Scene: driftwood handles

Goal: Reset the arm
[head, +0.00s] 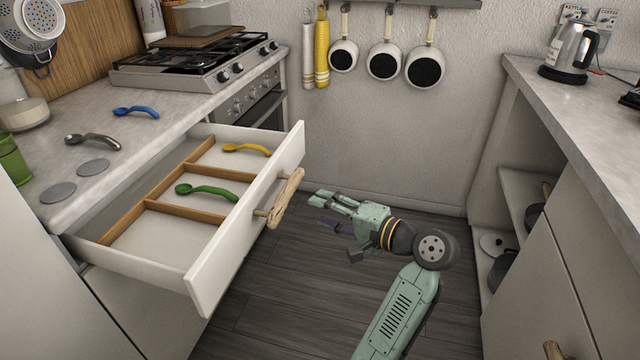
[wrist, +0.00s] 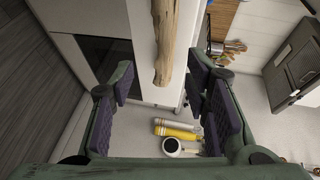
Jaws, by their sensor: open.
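My gripper (head: 327,199) is open and empty in the head view, above the dark floor and to the right of the open drawer. Its two fingers also frame the wrist view (wrist: 165,105). The drawer's driftwood handle (head: 284,198) is a little left of my gripper and apart from it in the head view. In the wrist view the handle (wrist: 163,40) shows ahead, between and beyond the fingers. The drawer (head: 210,278) is pulled out, with wooden dividers. A green spoon (head: 207,191) and a yellow spoon (head: 247,149) lie in separate compartments.
On the left counter (head: 130,145) lie a blue spoon (head: 135,112), a grey spoon (head: 93,141) and two grey discs (head: 93,167). A stove (head: 200,65) stands behind. A right counter with shelves (head: 525,190) borders the floor. Floor in front of the drawer is clear.

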